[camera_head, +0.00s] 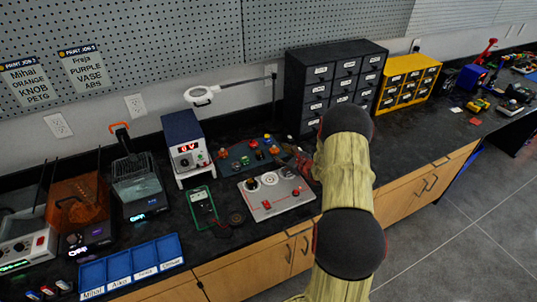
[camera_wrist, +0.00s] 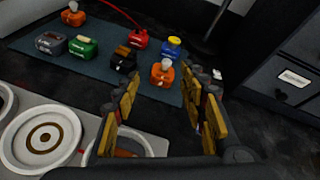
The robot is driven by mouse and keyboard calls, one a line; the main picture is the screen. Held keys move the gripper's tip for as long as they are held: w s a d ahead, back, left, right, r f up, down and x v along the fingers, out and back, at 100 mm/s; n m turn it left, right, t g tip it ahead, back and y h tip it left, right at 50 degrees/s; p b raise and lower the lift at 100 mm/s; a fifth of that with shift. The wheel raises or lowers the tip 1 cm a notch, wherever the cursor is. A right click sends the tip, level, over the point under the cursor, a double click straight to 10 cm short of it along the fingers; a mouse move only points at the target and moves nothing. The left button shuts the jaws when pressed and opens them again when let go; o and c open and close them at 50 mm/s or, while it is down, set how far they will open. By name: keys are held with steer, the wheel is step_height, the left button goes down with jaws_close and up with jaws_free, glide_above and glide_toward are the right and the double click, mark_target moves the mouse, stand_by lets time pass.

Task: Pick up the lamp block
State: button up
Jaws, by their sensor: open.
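Several coloured blocks sit on a dark blue-grey mat (camera_wrist: 95,70) on the counter. I cannot tell for certain which one is the lamp block. Nearest my gripper (camera_wrist: 166,105) is an orange block (camera_wrist: 162,72) with a pale top piece. Close by are a blue block (camera_wrist: 171,48) with a yellow top, a black block (camera_wrist: 123,61) and a red block (camera_wrist: 138,39). Green (camera_wrist: 83,47), grey (camera_wrist: 51,43) and another orange block (camera_wrist: 73,15) are farther left. My gripper is open and empty, short of the blocks. In the head view, my arm partly hides the gripper.
A pale panel (camera_head: 258,207) with round fittings lies in front of the mat. A black drawer cabinet (camera_head: 296,100) stands right of it, a blue power supply (camera_head: 182,130) left. A magnifier lamp (camera_head: 199,96) on an arm hangs behind. Dark counter shows between mat and cabinet.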

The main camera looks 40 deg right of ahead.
mark_target(274, 148)
steer(key=b+x, duration=0.1)
steer(key=x, duration=0.5)
steer(key=shift+w+d+f+b, duration=0.15)
steer(key=shift+b, duration=0.25)
steer(key=shift+w+d, duration=0.1)
steer(key=shift+w, duration=0.2)
steer(key=shift+c, duration=0.5)
steer(key=c, duration=0.8)
